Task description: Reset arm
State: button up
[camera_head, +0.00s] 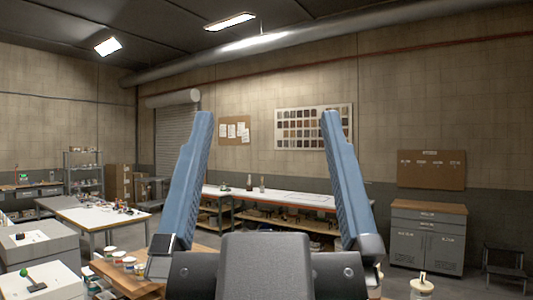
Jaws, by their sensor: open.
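My gripper (268,122) fills the lower middle of the head view. Its two blue fingers point upward and stand wide apart. Nothing is between them except the far wall and a long workbench in the distance. The gripper's dark base covers the bottom middle of the view and hides what lies behind it.
A wooden surface with several small colorant pots (118,257) is at lower left, partly behind my gripper. White-topped blocks (38,282) stand further left. A white container (421,287) is at lower right. A long workbench (290,197) and a grey cabinet (428,238) stand along the back wall.

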notch_tip(320, 180, down, 7)
jog(key=b, duration=0.6)
jog(key=shift+w+b, duration=0.15)
jog(key=shift+b, duration=0.15)
dwell(0.4)
